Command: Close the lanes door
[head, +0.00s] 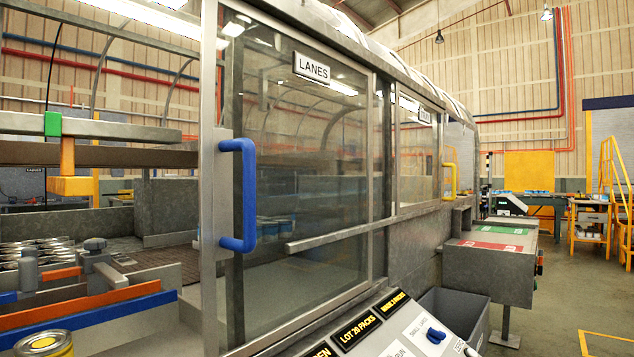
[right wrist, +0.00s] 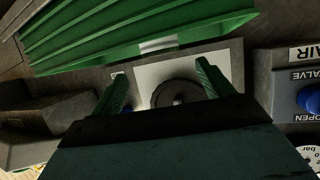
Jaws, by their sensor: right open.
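The lanes door (head: 310,190) is a framed glass panel with a "LANES" sign (head: 312,68) at its top. A blue handle (head: 243,195) stands upright on the metal frame at the door's left edge. Left of that frame the enclosure is open and its inside shows. My right gripper (right wrist: 165,85) shows only in the right wrist view. Its two green fingers are apart, with a dark round knob (right wrist: 176,93) on a pale plate beyond and between them. I cannot tell if they touch it. Neither gripper shows in the head view.
A sloped control panel (head: 400,335) with a blue knob sits below the door. A grey bin (head: 455,312) and a grey cabinet (head: 490,265) stand to the right. Inside the opening are coloured guide rails (head: 85,315) and a can (head: 45,343). An air valve box (right wrist: 295,85) is right in the wrist view.

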